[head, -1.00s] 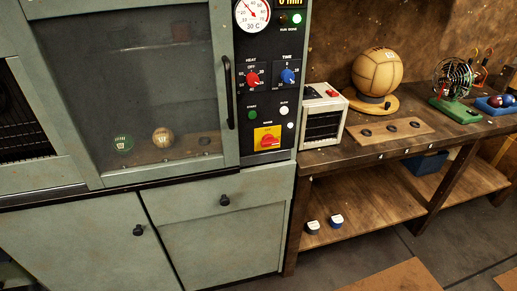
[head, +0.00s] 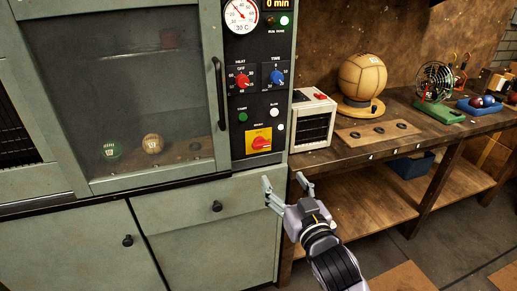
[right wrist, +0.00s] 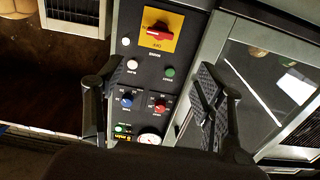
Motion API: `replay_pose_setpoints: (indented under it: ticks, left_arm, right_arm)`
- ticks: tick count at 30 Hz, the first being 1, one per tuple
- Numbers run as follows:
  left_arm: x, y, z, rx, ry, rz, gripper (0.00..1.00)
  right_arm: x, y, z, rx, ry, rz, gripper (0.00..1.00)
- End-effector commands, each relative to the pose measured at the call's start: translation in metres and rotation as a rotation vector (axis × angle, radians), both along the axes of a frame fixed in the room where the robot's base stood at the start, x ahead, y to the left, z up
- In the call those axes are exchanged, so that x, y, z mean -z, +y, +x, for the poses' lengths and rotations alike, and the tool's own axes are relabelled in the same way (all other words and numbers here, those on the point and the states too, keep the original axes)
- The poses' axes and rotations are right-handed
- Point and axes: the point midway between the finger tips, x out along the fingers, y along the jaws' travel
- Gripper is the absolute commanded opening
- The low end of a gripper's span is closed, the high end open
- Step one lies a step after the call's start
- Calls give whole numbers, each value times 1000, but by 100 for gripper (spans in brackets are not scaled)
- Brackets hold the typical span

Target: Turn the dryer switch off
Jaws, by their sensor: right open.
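The dryer (head: 70,210) is a grey-green cabinet with a black control panel on its right side. The dryer switch (head: 260,143) is a red rotary knob on a yellow plate at the panel's bottom; its handle lies roughly sideways. The switch also shows upside down in the right wrist view (right wrist: 157,31), at the top and uncovered. My right gripper (head: 284,180) is open and empty, below and slightly right of the switch, apart from it. In the right wrist view its fingers (right wrist: 160,78) spread on either side of the panel. My left gripper is not in view.
Above the switch are heat knob (head: 242,80), time knob (head: 277,77), small buttons and a dial (head: 241,15). A drawer knob (head: 217,206) protrudes left of my gripper. A small heater-like box (head: 313,122) and a leather ball (head: 362,77) stand on the bench at right.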

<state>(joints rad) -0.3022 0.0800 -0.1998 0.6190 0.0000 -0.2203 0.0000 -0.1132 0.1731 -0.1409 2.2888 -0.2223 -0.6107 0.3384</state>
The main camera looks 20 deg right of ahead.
Motion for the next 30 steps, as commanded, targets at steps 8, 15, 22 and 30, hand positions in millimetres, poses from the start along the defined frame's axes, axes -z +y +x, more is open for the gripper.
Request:
replay_pose_setpoints:
  ticks: [8,15,22,30]
  left_arm:
    - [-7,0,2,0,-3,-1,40]
    - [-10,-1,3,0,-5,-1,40]
    - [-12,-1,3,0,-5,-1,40]
    - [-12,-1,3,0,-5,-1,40]
  right_arm:
    - [-2,2,59,0,-2,-1,64]
    - [-2,4,111,-1,-1,0,64]
    - [-1,5,147,0,1,0,64]
    - [0,6,160,-1,1,0,64]
